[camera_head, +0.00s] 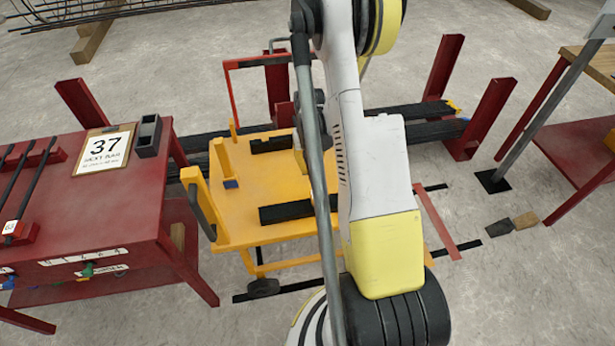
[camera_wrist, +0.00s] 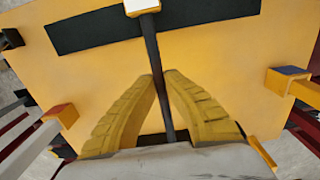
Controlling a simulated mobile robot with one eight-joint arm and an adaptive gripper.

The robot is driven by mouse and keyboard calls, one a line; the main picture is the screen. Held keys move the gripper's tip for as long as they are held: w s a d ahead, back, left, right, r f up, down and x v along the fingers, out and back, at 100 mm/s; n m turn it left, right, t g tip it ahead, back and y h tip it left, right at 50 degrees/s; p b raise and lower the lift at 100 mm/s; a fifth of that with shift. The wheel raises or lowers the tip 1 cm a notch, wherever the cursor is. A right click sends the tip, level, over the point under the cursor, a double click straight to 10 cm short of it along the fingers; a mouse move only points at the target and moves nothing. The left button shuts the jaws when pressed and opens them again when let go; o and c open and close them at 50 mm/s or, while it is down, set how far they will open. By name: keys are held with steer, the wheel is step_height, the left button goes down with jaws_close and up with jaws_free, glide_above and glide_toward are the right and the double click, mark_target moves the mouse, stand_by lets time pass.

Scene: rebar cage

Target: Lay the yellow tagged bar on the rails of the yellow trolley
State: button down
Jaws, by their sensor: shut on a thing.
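My gripper (camera_wrist: 163,80) shows its two yellow fingers in the wrist view, shut around a dark bar (camera_wrist: 152,50). A pale tag (camera_wrist: 142,7) sits on the bar near the top edge; its colour is not clearly yellow here. The bar is above the yellow trolley (camera_head: 245,231), across the tabletop; I cannot tell whether it touches. One black rail strip (camera_head: 286,211) lies near the trolley's front and another (camera_head: 270,145) near its back. A black strip also shows in the wrist view (camera_wrist: 90,31).
A red table (camera_head: 100,215) with dark bars, a clipboard (camera_head: 103,152) and a small dark box (camera_head: 149,136) stands left of the trolley. Red posts (camera_head: 492,115) and stacked dark bars are behind. Another red table (camera_head: 575,155) stands right. Yellow posts rise from the trolley's edges (camera_wrist: 290,80).

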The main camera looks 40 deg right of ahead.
steer(key=shift+w+d+f+b, duration=0.3)
steer(key=shift+w+d+f, duration=0.35)
steer(key=shift+w+f, duration=0.15)
step_height(320, 180, down, 4)
steer(key=shift+w+r+b, duration=0.1)
steer(key=shift+b, duration=1.05)
steer(key=shift+r, duration=0.1)
steer(key=c, duration=1.6)
jaws_free()
